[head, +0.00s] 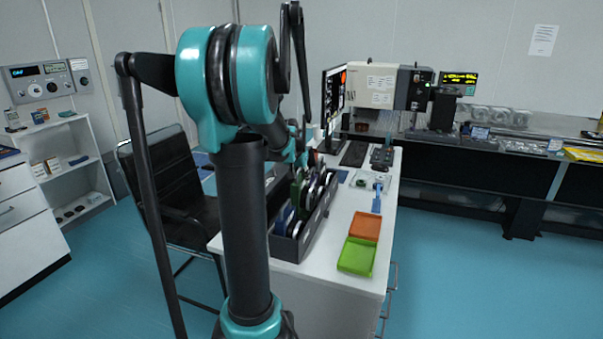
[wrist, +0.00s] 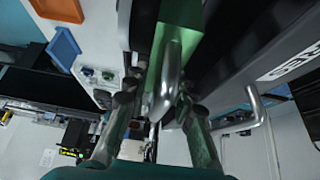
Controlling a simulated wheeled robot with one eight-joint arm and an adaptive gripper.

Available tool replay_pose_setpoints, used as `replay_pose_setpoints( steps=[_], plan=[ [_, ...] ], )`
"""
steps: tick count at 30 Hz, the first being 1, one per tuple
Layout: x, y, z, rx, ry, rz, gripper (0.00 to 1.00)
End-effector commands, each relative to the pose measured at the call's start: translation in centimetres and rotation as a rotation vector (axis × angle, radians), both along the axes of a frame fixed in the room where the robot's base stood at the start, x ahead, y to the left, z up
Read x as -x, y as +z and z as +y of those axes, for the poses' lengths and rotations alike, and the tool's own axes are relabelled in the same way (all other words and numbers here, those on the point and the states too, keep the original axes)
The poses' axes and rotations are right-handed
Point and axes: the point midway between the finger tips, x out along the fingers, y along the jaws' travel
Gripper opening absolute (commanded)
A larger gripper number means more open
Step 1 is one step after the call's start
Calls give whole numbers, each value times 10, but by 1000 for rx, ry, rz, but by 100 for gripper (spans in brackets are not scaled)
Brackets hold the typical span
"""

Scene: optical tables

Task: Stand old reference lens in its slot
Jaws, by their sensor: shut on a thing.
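In the wrist view my gripper (wrist: 155,100) is shut on a bent metal handle (wrist: 170,75). A green plate (wrist: 183,35) is right behind the handle; I take this handled piece to be the old reference lens, though its round part is hidden. In the head view a long dark rack (head: 288,247) on the white table holds several upright round pieces, and a green one (head: 297,190) shows at its left side. My arm hides most of the gripper there. I cannot tell which slot is empty or whether the held piece is clear of the rack.
An orange tray (head: 364,226) and a lime tray (head: 356,257) lie right of the rack on the white table (head: 327,248). A monitor (head: 334,95) and keyboard (head: 355,153) stand behind. A black chair (head: 165,180) is at left. In the wrist view a dark lettered wall (wrist: 245,65) is close.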

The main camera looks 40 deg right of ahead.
Motion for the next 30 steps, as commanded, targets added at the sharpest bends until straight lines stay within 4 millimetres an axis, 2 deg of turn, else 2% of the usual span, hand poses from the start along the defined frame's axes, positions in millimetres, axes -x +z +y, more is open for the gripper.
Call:
replay_pose_setpoints(
  steps=[21, 30],
  plan=[
    [0, -42, 0, 1, 0, 0, 0],
    [0, -51, 0, 1, 0, 0, 0]
  ],
)
